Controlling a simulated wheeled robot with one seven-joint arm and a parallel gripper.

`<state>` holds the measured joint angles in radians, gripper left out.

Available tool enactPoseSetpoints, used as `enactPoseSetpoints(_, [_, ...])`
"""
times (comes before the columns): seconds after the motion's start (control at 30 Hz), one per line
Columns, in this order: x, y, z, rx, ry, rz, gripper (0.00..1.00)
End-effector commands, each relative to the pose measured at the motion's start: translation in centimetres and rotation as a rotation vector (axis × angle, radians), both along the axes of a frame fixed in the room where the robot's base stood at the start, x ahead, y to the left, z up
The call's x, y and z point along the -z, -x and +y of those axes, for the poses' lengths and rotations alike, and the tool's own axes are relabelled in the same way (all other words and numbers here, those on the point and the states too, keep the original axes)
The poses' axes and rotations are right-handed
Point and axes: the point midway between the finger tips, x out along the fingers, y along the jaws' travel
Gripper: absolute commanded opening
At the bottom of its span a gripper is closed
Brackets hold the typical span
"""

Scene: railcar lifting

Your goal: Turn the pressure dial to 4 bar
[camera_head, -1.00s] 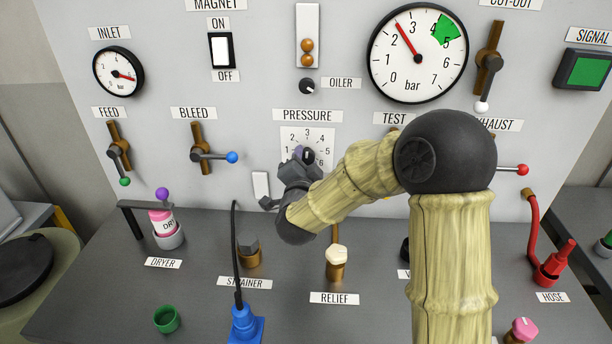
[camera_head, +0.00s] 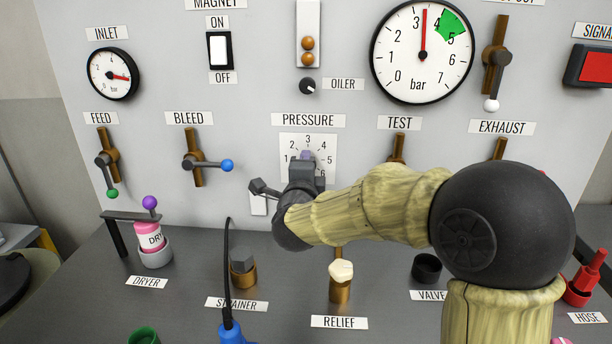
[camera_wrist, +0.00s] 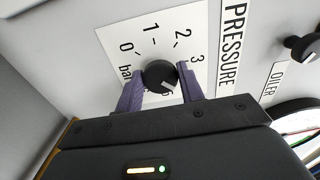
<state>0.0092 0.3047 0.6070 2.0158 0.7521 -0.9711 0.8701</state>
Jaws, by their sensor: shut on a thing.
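The black pressure dial knob (camera_wrist: 160,76) sits on a white scale plate (camera_wrist: 112,38) in the wrist view; the plate also shows under the PRESSURE label in the head view (camera_head: 325,143). My gripper (camera_wrist: 161,87) has its two purple fingers on either side of the knob, shut on it. The knob's white mark points to the lower right in the wrist view; the finger and gripper body hide part of the scale. In the head view my gripper (camera_head: 304,158) covers the knob. The large bar gauge (camera_head: 400,70) has its red needle nearly upright, between 3 and 4.
The signal lamp (camera_head: 596,66) is red. The bleed lever (camera_head: 206,165) is to the left of my gripper, and the test valve (camera_head: 398,150) is to the right. The relief knob (camera_head: 341,272) and strainer (camera_head: 243,272) stand on the bench below.

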Motion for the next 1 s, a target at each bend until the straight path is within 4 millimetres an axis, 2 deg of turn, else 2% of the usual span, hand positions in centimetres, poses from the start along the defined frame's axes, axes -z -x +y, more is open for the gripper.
enactPoseSetpoints(0.37, [0.2, 0.0, 0.0, 0.0, -0.006, 0.006, 0.15])
enactPoseSetpoints(0.4, [0.2, 0.0, 0.0, 0.0, -0.006, 0.006, 0.42])
enactPoseSetpoints(0.5, [0.2, 0.0, 0.0, 0.0, -0.006, 0.005, 0.58])
enactPoseSetpoints(0.83, [0.1, 0.2, 0.0, 0.0, -0.005, 0.002, 0.58])
enactPoseSetpoints(1.0, [0.0, 1.8, 0.1, -0.001, -0.005, 0.0, 0.58])
